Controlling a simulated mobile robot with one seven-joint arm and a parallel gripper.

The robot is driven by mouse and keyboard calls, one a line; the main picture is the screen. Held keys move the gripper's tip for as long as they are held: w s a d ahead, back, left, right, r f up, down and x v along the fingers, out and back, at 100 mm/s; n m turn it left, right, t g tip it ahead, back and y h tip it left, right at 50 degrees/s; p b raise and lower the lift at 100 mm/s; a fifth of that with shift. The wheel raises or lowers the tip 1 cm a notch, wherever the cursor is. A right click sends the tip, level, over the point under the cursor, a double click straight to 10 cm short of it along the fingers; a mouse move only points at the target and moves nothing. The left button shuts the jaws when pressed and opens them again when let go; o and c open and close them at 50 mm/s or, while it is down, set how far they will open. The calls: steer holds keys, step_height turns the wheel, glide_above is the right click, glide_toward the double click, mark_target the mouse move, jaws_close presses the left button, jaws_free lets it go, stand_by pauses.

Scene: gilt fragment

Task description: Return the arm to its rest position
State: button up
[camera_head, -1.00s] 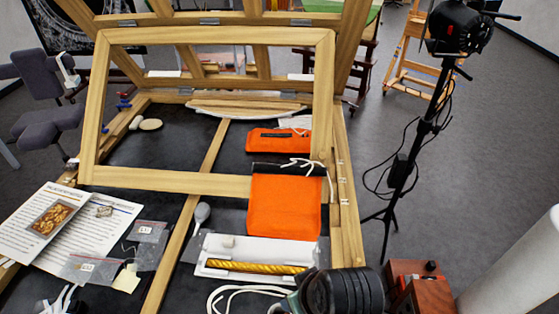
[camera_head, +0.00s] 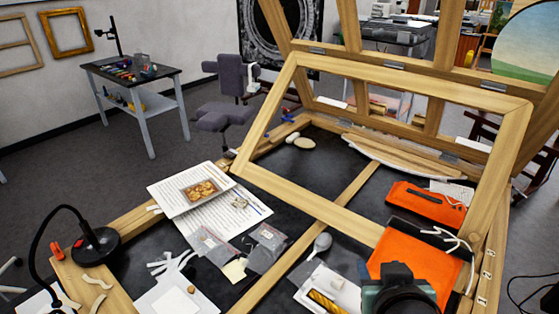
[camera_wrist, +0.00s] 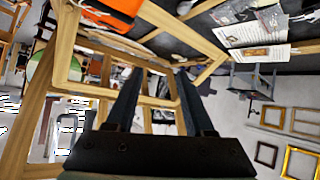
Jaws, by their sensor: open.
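My gripper (camera_wrist: 160,74) shows in the wrist view as two dark parallel fingers, apart, with nothing between them. Behind the fingers are the wooden easel frame (camera_wrist: 158,17) and the room; the view looks tipped over, with the tabletop along its upper edge. The gilt fragment, a yellow twisted bar (camera_head: 326,301), lies in a white tray (camera_head: 345,287) at the bottom of the head view.
The tilted wooden frame (camera_head: 308,207) stands over the dark worktable. Around it lie orange pouches (camera_head: 428,204), printed sheets (camera_head: 230,217), small bags (camera_head: 266,248) and a black lamp (camera_head: 95,246). A side table (camera_head: 130,77) stands back left. Grey floor (camera_head: 70,170) is open at left.

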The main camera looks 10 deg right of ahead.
steer(key=w+a+r+n+t+b, duration=0.1)
steer(key=w+a+r+t, duration=0.2)
steer(key=r, duration=0.3)
steer(key=w+a+r+t, duration=0.2)
steer(key=w+r, duration=0.1)
steer(key=r, duration=0.3)
steer(key=s+a+r+t+y+b, duration=0.1)
steer(key=s+a+r+t, duration=0.2)
steer(key=r, duration=0.5)
steer(key=s+a+r+n+t+y+b, duration=0.1)
steer(key=s+a+r+t, duration=0.2)
steer(key=a+r+t, duration=0.2)
steer(key=s+a+r+t+y+b, duration=0.1)
steer(key=s+a+r+t+y, duration=0.1)
steer(key=a+r, duration=0.6)
step_height(320, 180, up, 4)
steer(key=shift+s+a+r+n+t, duration=0.25)
steer(key=shift+s+n+t, duration=0.2)
steer(key=shift+t, duration=0.65)
steer(key=shift+d+f, duration=0.1)
steer(key=shift+d, duration=0.05)
